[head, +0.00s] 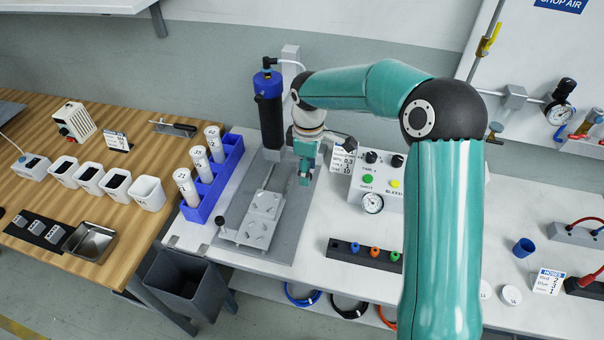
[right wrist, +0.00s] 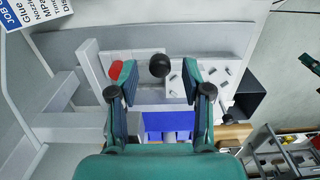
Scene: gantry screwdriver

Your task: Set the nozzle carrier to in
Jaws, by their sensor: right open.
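My right gripper (head: 305,172) reaches down beside the dispenser stand, right of the dark cylinder with a blue cap (head: 268,108). In the right wrist view the same gripper (right wrist: 160,92) is open. A black ball knob (right wrist: 160,65) shows between its two fingers, apart from both. The knob seems to belong to the nozzle carrier, but in the head view my gripper and wrist hide that part. A grey fixture plate (head: 262,204) lies on the grey base below, with a black-knobbed lever (head: 220,220) at its front left. My left gripper is not in view.
A blue rack (head: 228,168) with white cartridges stands left of the base. A control box (head: 368,182) with buttons and a gauge stands close on the right. A black block with coloured nozzles (head: 362,256) lies in front. A red part (right wrist: 115,68) shows near one finger.

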